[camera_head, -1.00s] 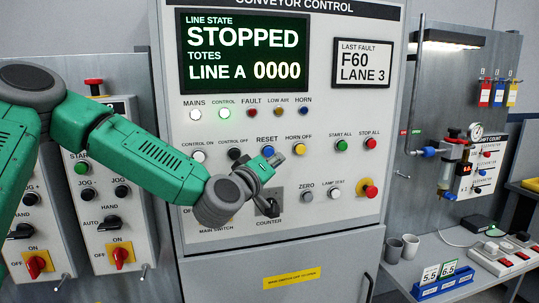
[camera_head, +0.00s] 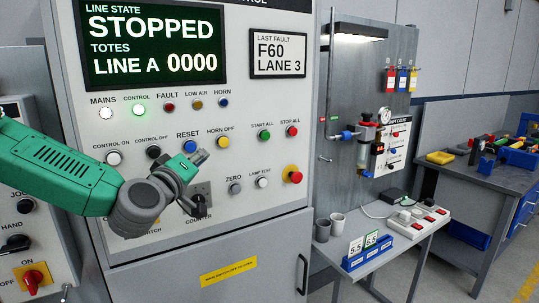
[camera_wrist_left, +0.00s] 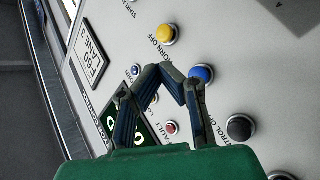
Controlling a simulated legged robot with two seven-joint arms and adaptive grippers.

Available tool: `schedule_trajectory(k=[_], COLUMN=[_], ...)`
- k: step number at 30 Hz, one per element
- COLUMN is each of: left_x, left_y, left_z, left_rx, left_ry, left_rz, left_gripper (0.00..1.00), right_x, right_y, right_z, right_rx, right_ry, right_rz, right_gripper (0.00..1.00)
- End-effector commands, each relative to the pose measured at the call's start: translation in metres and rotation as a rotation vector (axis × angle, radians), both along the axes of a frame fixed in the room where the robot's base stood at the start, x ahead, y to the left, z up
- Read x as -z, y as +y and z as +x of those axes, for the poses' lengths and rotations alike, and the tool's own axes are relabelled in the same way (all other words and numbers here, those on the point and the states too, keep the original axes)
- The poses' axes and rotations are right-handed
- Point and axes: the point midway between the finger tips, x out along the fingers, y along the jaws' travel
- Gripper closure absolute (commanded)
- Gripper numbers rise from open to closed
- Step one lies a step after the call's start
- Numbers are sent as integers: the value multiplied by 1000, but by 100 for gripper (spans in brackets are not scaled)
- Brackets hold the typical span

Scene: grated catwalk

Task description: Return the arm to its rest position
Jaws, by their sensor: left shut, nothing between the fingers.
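My left arm comes in from the left in the head view, bent across the front of the conveyor control cabinet (camera_head: 255,225). My left gripper (camera_head: 200,157) is shut and empty, just below the blue RESET button (camera_head: 190,147) in the picture. In the wrist view the gripper's fingers (camera_wrist_left: 165,72) meet between the yellow HORN OFF button (camera_wrist_left: 166,34) and the blue button. Whether it touches the panel cannot be told. The arm and wrist hide part of the main switch area. My right gripper is not in view.
The display (camera_head: 153,45) reads STOPPED, LINE A 0000. A red emergency button (camera_head: 292,174) sits at the panel's right. A smaller control box (camera_head: 30,245) stands at left. Right are a small table (camera_head: 385,262) with cups and a power strip, and a workbench (camera_head: 480,180).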

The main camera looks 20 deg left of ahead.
Motion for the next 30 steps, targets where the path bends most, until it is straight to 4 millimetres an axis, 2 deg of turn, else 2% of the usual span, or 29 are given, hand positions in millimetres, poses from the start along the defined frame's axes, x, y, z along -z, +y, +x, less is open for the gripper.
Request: schedule_trajectory(k=[4,5,7,8,11,12,14,15,17,18,20,21,23,24,26,27,30], left_x=[11,18,46,62,130,160,203,231,273,300,340,366,404,428,463,484,531], left_y=[-4,-7,-18,-25,-49,-58,-71,-78,-87,-92,-98,-102,-105,-106,-106,-105,-99], left_z=[0,-1,-3,-4,-16,-23,-36,-47,-65,-79,-102,-119,-146,-165,-196,-218,-272], left_rx=[10,18,46,62,129,158,201,231,274,302,346,375,419,448,491,520,589], left_ry=[18,33,84,114,241,299,385,444,531,589,679,740,830,892,987,1052,1205], left_rz=[11,18,45,60,123,150,191,218,258,284,324,351,392,420,463,491,563], left_gripper=[100,100,100,100,100,100,100,100,100,100,100,100,100,100,100,100,100], right_x=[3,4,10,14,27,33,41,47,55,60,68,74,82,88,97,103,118], right_y=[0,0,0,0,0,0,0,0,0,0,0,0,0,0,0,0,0], right_z=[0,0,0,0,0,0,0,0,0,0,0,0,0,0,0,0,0], right_rx=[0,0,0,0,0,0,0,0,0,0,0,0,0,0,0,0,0], right_ry=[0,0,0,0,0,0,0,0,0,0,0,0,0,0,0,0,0], right_rz=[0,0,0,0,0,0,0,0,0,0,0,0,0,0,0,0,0], right_gripper=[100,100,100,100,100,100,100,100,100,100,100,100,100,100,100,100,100])
